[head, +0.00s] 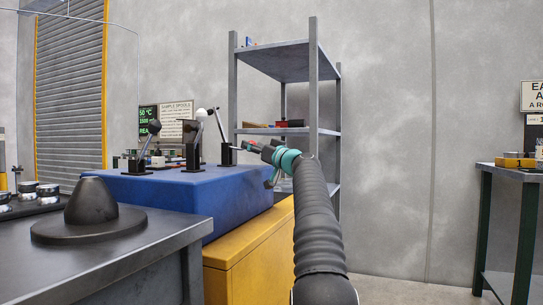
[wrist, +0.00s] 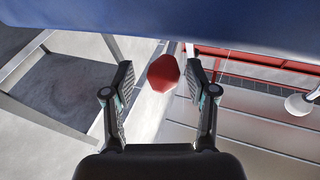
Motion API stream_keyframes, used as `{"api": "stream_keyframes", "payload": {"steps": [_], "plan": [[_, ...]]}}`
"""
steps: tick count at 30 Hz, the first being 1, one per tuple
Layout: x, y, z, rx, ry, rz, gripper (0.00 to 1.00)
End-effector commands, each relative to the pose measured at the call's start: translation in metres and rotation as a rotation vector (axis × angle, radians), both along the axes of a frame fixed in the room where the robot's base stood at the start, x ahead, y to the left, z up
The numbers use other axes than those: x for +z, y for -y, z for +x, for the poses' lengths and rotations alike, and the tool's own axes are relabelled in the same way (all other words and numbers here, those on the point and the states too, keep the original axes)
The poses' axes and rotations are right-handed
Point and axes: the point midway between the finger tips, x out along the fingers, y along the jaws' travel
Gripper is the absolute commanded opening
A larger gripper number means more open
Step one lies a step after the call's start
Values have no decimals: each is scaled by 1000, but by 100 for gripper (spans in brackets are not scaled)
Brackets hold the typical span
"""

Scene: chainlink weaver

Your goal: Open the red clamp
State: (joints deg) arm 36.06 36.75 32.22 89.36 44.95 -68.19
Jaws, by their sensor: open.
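A red knob (wrist: 163,73), which I take to be the red clamp's handle end, shows in the wrist view between the two fingers of my gripper (wrist: 160,80). The fingers are spread, with a visible gap on each side of the knob. In the head view my gripper (head: 251,147) is at the right end of the blue block (head: 185,190), beside a dark clamp (head: 226,154) with a raised lever.
A white-knobbed lever (head: 201,115) and a black-knobbed lever (head: 154,127) stand on the block to the left. The white knob also shows in the wrist view (wrist: 299,105). A grey shelf (head: 313,90) stands behind. A dark bench (head: 110,255) is at the front left.

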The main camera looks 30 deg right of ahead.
Motion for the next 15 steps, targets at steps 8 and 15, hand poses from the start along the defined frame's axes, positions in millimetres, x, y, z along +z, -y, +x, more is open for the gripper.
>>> {"api": "stream_keyframes", "payload": {"steps": [8,15], "plan": [[-6,4,-25,-3,0,2,57],[-14,11,-55,-5,-1,1,57]]}}
